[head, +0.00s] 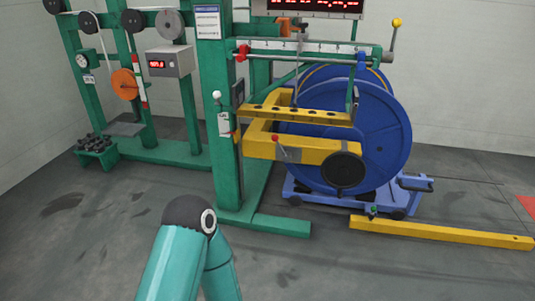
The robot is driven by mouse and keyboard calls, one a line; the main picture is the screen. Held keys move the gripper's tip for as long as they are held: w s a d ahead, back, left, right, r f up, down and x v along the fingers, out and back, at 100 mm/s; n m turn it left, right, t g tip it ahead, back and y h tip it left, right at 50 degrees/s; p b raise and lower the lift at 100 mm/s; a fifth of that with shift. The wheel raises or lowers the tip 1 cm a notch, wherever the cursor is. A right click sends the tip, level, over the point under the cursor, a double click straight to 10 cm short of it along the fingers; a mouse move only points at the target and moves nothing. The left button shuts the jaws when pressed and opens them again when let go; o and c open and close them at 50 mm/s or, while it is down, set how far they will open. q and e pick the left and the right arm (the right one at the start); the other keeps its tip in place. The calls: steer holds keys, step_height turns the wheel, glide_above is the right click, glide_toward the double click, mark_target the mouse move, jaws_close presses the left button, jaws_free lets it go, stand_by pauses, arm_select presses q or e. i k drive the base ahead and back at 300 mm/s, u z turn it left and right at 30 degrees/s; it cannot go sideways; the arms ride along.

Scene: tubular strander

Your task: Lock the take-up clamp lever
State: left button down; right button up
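The take-up is a large blue reel (388,128) held by a yellow arm frame (315,148) at a green column. A short lever with a red knob (275,138) sits on the yellow arm, left of a black round disc (343,169); it looks like the clamp lever, tilted with its knob up and to the left. Another lever with a white knob (217,95) stands upright on the green column. A third lever with a yellow knob (397,22) rises at the upper right. Neither gripper is in view; only a teal arm link of mine shows at the bottom.
A blue wheeled cradle (300,197) is under the reel. A yellow floor beam (440,232) lies in front at the right. A green frame with pulleys and a grey display box (169,62) stands left. The near floor is clear.

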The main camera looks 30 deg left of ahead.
mark_target(288, 155)
steer(key=u, duration=0.45)
steer(key=i, duration=1.4)
steer(key=z, duration=0.4)
